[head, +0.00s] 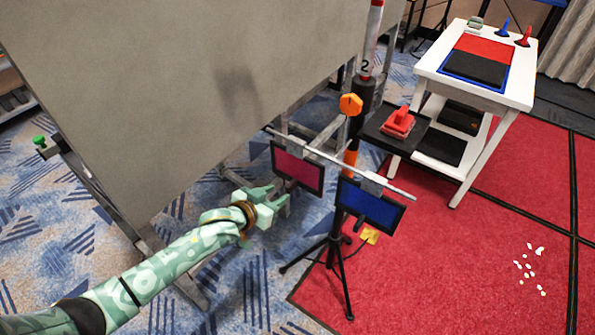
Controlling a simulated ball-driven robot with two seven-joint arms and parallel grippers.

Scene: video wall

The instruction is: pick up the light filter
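Two framed light filters hang from a horizontal metal bar (340,161) on a black tripod stand (336,252). The magenta-red filter (296,168) hangs on the left and the blue filter (369,204) on the right, each under a grey clip. My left gripper (276,196) is just left of and below the red filter, its fingers apart with nothing seen between them. I cannot tell whether a finger touches the red filter's edge. My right gripper is out of view.
A big grey panel (180,90) stands behind my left arm. A black tray (385,127) with a red object (398,123) is mounted by the stand's pole. A white table (511,92) stands at the upper right. White scraps (530,267) lie on the open red carpet (460,270).

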